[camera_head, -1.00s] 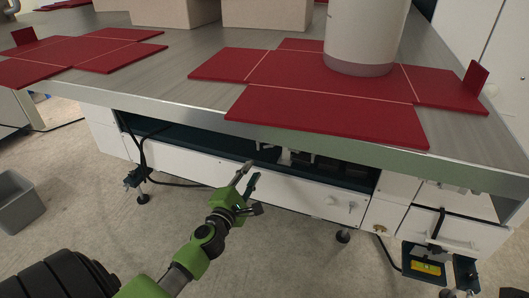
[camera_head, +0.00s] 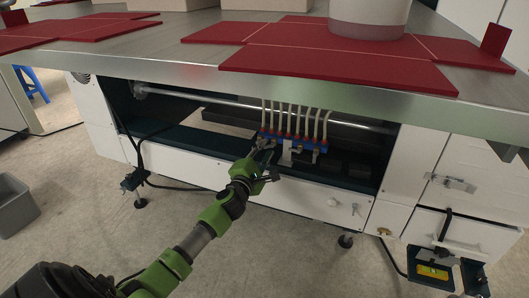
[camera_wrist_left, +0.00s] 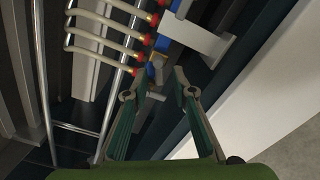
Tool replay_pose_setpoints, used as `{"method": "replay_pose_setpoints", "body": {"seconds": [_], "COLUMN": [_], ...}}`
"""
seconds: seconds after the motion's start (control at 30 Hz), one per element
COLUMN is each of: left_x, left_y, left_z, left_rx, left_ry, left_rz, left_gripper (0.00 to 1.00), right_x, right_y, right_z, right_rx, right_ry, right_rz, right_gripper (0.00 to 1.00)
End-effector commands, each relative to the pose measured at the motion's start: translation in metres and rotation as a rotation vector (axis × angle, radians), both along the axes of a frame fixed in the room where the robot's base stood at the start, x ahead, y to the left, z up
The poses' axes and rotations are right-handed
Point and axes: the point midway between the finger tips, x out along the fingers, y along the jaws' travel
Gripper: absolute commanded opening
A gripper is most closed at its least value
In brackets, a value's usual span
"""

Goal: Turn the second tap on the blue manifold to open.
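The blue manifold (camera_head: 293,141) sits in the open bay under the table edge, with red fittings and several pale hoses rising from it. In the left wrist view the manifold (camera_wrist_left: 163,43) is at the top middle, partly hidden. Small taps line its front, too small to tell whether each is open or closed. My left gripper (camera_head: 268,163) is in front of the manifold's left end. In the left wrist view its fingers (camera_wrist_left: 154,88) are apart, with a small brass-coloured fitting (camera_wrist_left: 158,61) just beyond the gap. Contact cannot be told. My right gripper is not in view.
A metal rail (camera_head: 215,100) runs across the bay behind the manifold. The metal table edge (camera_head: 180,72) overhangs it, with red flat cartons (camera_head: 340,65) on top. A white lower panel (camera_head: 310,195) lies below the bay. Open floor lies in front.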

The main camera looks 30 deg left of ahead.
Motion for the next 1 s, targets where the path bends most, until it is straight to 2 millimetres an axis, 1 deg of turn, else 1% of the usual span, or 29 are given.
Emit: {"method": "replay_pose_setpoints", "body": {"seconds": [0.07, 0.1, 0.17, 0.4, 0.6, 0.67, 0.7, 0.77, 1.0], "left_x": [0.000, 0.000, 0.000, 0.000, 0.000, 0.000, 0.000, 0.000, 0.001], "left_y": [0.000, 0.000, 0.000, 0.000, 0.000, -0.001, -0.002, -0.002, -0.005], "left_z": [0.000, 0.000, 0.000, 0.000, 0.001, 0.001, 0.001, 0.000, -0.003], "left_rx": [0.000, 0.000, 0.000, -0.002, -0.038, -0.064, -0.082, -0.118, -0.314], "left_ry": [0.000, 0.000, 0.000, 0.000, -0.008, -0.013, -0.017, -0.025, -0.071], "left_rz": [0.000, 0.000, 0.000, 0.000, 0.000, 0.000, 0.000, 0.000, 0.000], "left_gripper": [0.24, 0.14, 0.00, 0.00, 0.00, 0.00, 0.00, 0.00, 0.00], "right_x": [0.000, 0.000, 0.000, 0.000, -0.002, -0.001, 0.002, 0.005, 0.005], "right_y": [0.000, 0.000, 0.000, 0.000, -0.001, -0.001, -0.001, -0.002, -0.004], "right_z": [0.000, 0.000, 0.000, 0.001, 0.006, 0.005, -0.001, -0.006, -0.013], "right_rx": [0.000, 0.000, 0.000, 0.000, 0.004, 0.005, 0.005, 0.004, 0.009], "right_ry": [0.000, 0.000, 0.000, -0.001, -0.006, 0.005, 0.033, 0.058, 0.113], "right_rz": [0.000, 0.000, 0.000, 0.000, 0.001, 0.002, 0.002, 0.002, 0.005], "right_gripper": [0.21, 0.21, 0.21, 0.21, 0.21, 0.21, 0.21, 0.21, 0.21]}}
